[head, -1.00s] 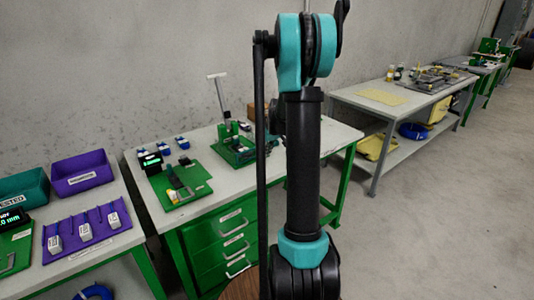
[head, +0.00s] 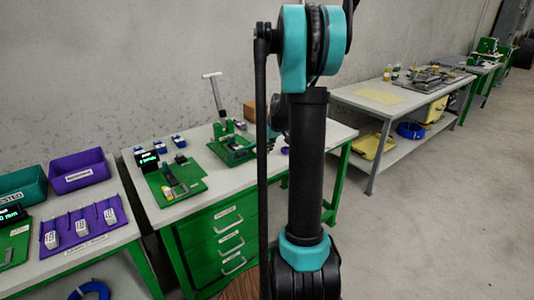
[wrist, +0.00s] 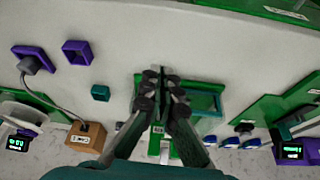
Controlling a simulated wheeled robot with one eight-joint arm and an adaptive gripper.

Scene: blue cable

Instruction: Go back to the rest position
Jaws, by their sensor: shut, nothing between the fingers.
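My gripper (wrist: 158,95) shows in the wrist view with its black fingers together and nothing between them. It is over the pale bench top, in front of a green fixture (wrist: 205,95); I cannot tell its height above the bench. In the head view my arm stands upright in the middle, with teal joints and a black link.
A green bench (head: 222,187) stands behind my arm. It bears a green fixture with an upright handle (head: 213,92) and a green display board (head: 170,180). A brown box (wrist: 86,138) trails a dark cable. Open floor (head: 440,220) lies to the right.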

